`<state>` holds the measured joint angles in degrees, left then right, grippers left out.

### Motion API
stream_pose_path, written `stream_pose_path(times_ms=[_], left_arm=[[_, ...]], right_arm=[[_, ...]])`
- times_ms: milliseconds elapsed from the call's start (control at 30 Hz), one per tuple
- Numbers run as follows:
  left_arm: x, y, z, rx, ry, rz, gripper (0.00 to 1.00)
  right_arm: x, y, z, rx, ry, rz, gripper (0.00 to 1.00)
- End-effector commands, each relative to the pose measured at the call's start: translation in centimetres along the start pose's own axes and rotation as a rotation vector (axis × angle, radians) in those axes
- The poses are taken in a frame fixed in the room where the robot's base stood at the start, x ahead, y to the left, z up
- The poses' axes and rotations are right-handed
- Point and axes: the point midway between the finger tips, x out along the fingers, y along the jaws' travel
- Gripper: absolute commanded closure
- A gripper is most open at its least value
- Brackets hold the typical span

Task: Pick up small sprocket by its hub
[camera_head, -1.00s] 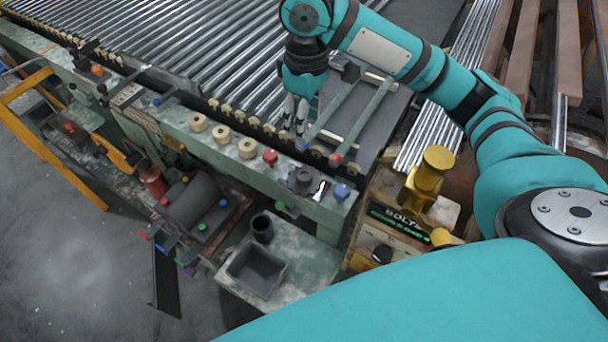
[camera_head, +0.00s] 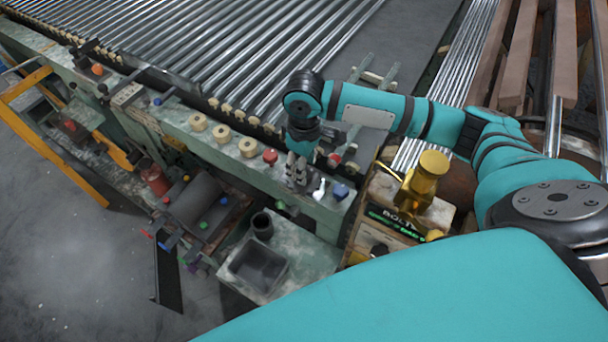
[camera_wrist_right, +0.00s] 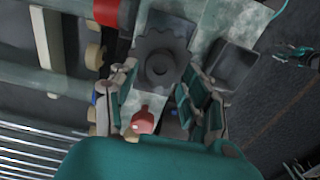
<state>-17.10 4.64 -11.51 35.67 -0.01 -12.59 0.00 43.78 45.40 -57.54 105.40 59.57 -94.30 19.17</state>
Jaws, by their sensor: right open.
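The dark grey toothed small sprocket (camera_wrist_right: 150,43) lies in the upper middle of the right wrist view, with its round hub (camera_wrist_right: 160,68) facing the camera. In the head view my right gripper (camera_head: 297,180) hangs over the sprocket's place on the green machine ledge and mostly hides it. In the wrist view the right gripper (camera_wrist_right: 158,76) is open, with one finger on each side of the hub. The frames do not clearly show whether the fingers touch it. My left gripper is not in view.
A red knob (camera_head: 270,156) and several cream rollers stand left of the gripper. A small white piece (camera_head: 319,188) and a blue knob (camera_head: 340,192) are close on its right. Below are a dark cup (camera_head: 262,227) and a square bin (camera_head: 233,268). A gold fixture (camera_head: 428,178) stands right.

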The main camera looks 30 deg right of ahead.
Motion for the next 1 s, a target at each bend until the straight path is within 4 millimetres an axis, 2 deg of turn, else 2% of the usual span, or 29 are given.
stream_pose_path(times_ms=[33, 200, 467, 833, 1000], left_arm=[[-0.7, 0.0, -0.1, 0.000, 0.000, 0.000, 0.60], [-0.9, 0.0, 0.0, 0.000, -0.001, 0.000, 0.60], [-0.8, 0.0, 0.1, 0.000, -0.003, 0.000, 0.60], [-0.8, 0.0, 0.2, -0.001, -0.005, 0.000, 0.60], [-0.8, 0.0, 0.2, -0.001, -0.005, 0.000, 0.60]], right_arm=[[0.5, -0.1, 0.1, 0.001, -0.004, -0.001, 0.52], [2.6, -0.1, 0.0, 0.001, -0.001, 0.000, 0.52], [2.9, -0.1, 0.0, 0.000, 0.001, 0.001, 0.52], [2.9, -0.1, 0.0, 0.000, 0.001, 0.001, 0.99], [2.8, 0.0, -0.1, 0.001, 0.002, 0.002, 1.00]])
